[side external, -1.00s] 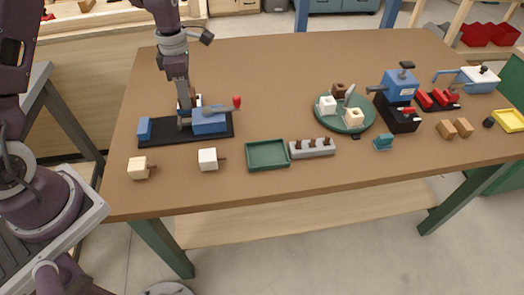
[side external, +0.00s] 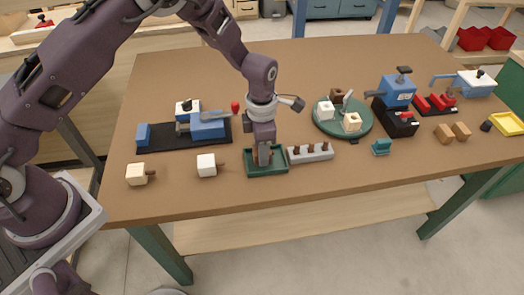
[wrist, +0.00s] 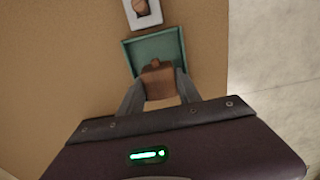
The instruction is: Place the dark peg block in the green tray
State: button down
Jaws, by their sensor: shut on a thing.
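My gripper (side external: 263,159) points down over the green tray (side external: 281,172) near the table's front edge. It is shut on the dark peg block, a brown cube that is mostly hidden by the fingers in the side view. In the wrist view the peg block (wrist: 158,82) sits between the two fingertips, with a small peg pointing towards the tray's middle. The green tray (wrist: 181,42) shows around and beyond it, with nothing else seen in it. I cannot tell whether the block touches the tray floor.
A grey rack with several brown pegs (side external: 311,155) stands right of the tray. A white peg block (side external: 206,165) and a cream one (side external: 136,174) lie left. A blue clamp fixture (side external: 207,126) is behind them. A round green turntable (side external: 359,130) holds several blocks.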

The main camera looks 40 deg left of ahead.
jog(key=shift+f, duration=0.45)
jog(key=shift+f, duration=0.1)
jog(key=c, duration=1.1)
grip_release()
